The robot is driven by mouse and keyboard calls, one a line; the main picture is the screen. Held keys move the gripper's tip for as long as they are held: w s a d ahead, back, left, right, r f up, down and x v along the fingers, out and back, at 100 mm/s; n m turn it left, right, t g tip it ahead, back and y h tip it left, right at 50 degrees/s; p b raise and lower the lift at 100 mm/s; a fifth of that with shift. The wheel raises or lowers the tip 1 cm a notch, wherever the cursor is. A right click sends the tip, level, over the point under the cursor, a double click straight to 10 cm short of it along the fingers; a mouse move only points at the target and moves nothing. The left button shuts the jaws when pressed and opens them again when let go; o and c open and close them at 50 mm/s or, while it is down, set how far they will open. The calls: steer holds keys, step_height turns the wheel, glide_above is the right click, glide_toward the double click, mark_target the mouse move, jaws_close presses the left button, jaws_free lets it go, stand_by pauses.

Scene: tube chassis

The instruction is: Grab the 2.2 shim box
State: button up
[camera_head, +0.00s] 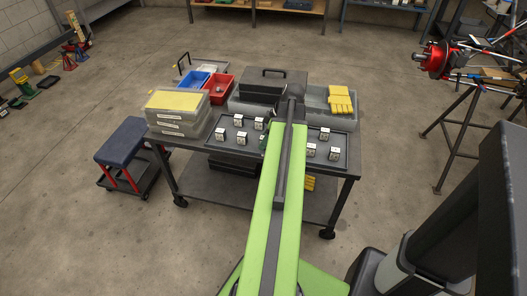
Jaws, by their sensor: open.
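Several small white boxes with dark printed faces stand on a dark tray (345,130) on the cart top. One group is left of my arm, with one box (221,134) at its left end. Another group is right of it, with a box (325,133) at the back and a box (334,153) at the front right. The labels are too small to read, so I cannot tell which is the 2.2 shim box. My arm reaches over the tray between the groups. My gripper (291,101) is at its far end, small and dark, open; its fingers are hard to make out.
A black case (273,84) and a grey bin (315,97) with yellow gloves (340,100) stand behind the tray. Grey organisers (178,112), a blue bin (194,80) and a red bin (219,89) are left. A stool (125,142) stands beside the cart.

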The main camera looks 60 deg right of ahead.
jaws_close()
stand_by(0.3)
steer(key=shift+r+p, duration=0.45)
steer(key=shift+p, duration=0.25)
step_height(320, 180, up, 4)
steer(key=p, duration=0.3)
steer(key=shift+f+p, duration=0.1)
steer(key=shift+p, duration=0.3)
steer(key=s+r+p, duration=0.6)
steer(key=s, duration=0.5)
steer(key=shift+s, duration=0.35)
